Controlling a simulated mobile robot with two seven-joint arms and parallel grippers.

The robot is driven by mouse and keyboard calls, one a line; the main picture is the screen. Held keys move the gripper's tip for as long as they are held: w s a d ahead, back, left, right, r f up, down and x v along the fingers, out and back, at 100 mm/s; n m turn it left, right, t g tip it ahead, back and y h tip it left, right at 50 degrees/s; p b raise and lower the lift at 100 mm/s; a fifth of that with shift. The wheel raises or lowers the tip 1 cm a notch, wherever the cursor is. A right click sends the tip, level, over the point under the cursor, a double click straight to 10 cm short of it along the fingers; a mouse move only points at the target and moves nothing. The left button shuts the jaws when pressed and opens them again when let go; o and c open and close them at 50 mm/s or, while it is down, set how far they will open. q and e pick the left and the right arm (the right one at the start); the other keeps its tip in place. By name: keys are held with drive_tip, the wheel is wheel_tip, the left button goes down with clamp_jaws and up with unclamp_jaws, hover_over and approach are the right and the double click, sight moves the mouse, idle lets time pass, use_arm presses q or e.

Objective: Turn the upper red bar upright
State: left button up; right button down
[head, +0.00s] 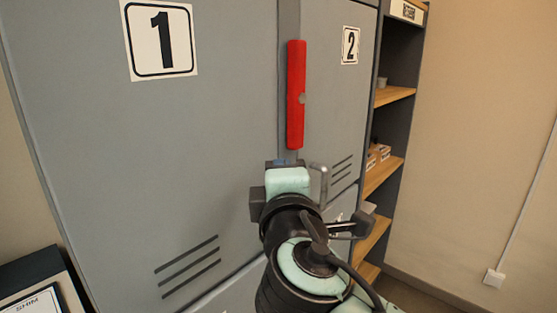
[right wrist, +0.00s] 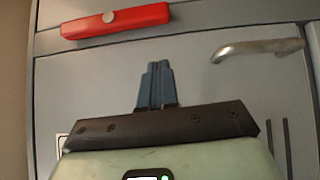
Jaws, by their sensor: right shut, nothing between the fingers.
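The red bar (head: 296,75) stands upright, lengthwise along the grey strip between locker doors 1 and 2. A small round metal bolt (head: 303,98) sits at its middle. In the right wrist view the red bar (right wrist: 135,17) runs across the top left, apart from the fingers. My right gripper (head: 285,163) is just below the bar's lower end in the head view. Its blue fingers (right wrist: 157,75) are together with nothing between them. My left gripper is in neither view. Only one red bar shows.
A metal door handle (right wrist: 258,48) is close beside my right gripper; it also shows in the head view (head: 321,180). An open shelf unit (head: 392,95) with small items stands to the right. A framed sign (head: 38,303) is at the lower left.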

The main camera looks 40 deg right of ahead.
drive_tip(key=shift+v, duration=1.5)
drive_tip(key=shift+w+a, duration=0.1)
drive_tip(key=shift+w, duration=0.05)
